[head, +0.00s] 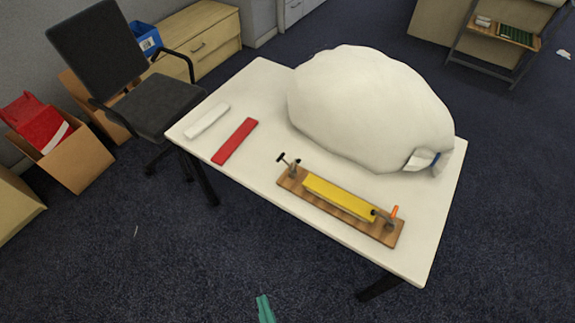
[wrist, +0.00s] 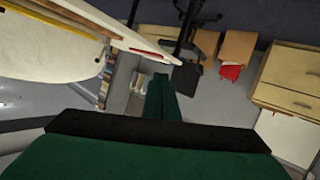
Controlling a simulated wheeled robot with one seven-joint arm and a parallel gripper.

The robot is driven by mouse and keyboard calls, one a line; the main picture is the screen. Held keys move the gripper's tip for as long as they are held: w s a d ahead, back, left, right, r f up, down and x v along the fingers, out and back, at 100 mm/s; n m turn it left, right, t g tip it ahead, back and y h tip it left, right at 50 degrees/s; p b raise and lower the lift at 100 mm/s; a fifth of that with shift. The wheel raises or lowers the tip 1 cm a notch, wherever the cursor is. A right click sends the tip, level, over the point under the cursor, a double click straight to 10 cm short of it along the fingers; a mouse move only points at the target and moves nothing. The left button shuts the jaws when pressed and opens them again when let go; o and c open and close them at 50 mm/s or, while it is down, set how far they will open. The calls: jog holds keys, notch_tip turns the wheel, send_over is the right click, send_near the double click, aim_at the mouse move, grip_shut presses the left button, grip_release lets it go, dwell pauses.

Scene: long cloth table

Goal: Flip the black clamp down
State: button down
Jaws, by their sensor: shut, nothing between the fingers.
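The black clamp (head: 288,162) is at the left end of a wooden board (head: 291,184) on the white table. Its dark handle or arm stands up above the board, apart from the yellow block (head: 338,196). An orange-handled clamp (head: 391,218) is at the board's right end, with its dark tip near the block. My gripper (head: 263,298) is at the bottom of the head view, off the table's near edge and well away from the clamps. Its green fingers (wrist: 161,84) are together and empty in the wrist view.
The table (head: 420,246) has a large white bulging object (head: 365,105) at the back. A red bar (head: 235,141) and a white bar (head: 207,121) lie at the left. A chair (head: 160,103) and boxes stand beyond the left edge. Floor in front is clear.

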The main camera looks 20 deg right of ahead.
jog(key=w+d+f+n+g+h, duration=0.1)
jog(key=w+d+f+n+h, duration=0.15)
jog(key=w+f, duration=0.45)
jog(key=w+d+f+n+h, duration=0.2)
jog(key=w+f+n, duration=0.15)
jog(key=w, duration=0.55)
jog(key=w+d+r+h, duration=0.4)
jog(key=w+r, duration=0.1)
jog(key=w, duration=0.3)
jog(key=w+d+r+h, duration=0.4)
jog(key=w+r, duration=0.1)
jog(key=w, duration=0.3)
jog(key=shift+w+m, duration=0.25)
jog(key=shift+m, duration=0.05)
jog(key=shift+r, duration=0.1)
jog(key=x, duration=1)
jog(key=shift+s+d, duration=0.1)
jog(key=shift+d, duration=0.1)
